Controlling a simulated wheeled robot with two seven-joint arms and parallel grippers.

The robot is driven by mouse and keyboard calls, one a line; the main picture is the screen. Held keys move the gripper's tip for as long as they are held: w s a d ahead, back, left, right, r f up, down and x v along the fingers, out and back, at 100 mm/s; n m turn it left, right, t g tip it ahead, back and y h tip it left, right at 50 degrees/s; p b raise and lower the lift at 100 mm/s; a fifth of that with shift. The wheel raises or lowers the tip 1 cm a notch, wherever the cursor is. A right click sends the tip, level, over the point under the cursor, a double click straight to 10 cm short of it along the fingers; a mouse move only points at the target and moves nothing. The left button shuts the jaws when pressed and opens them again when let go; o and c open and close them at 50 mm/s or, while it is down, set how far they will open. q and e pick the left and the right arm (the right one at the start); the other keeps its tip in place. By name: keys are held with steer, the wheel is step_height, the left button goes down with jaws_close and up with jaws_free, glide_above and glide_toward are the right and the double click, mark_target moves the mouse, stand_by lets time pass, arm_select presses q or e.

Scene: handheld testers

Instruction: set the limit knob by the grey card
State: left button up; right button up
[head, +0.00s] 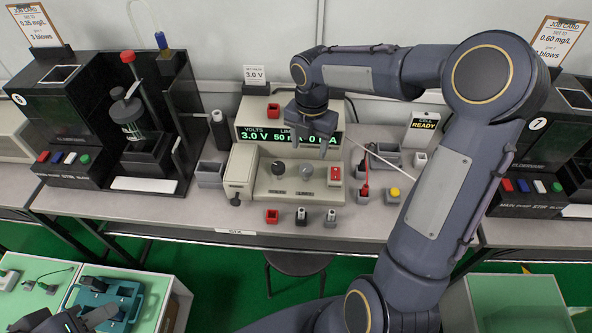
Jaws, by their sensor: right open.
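The bench supply (246,158) stands mid-bench. Its green display (263,138) reads 3.0 V and 50 mA, with 0 mA at the right; my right gripper partly covers it. On its sloped front are a dark knob (278,169) and a grey knob (305,171); their small labels are unreadable. A pale card (255,73) reading 3.0 V stands behind the supply. My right gripper (310,147) is open, fingers down, in front of the display and above the knobs, apparently touching neither. My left gripper (82,320) is low at the left, near a teal case; its jaws are unclear.
A red switch (335,175) sits right of the knobs. Red, black and grey sockets line the bench front. A red lead (365,178) and a yellow button (394,192) lie to the right. Dark tester station 6 (60,105) stands left. My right arm crosses the bench's right side.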

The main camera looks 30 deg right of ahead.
mark_target(306, 167)
steer(key=shift+w+a+f+n, duration=0.1)
steer(key=shift+w+f+n, duration=0.15)
steer(key=shift+f+n, duration=0.15)
steer(key=shift+f, duration=0.4)
step_height(306, 167, down, 7)
steer(key=shift+r, duration=0.15)
steer(key=c, duration=1)
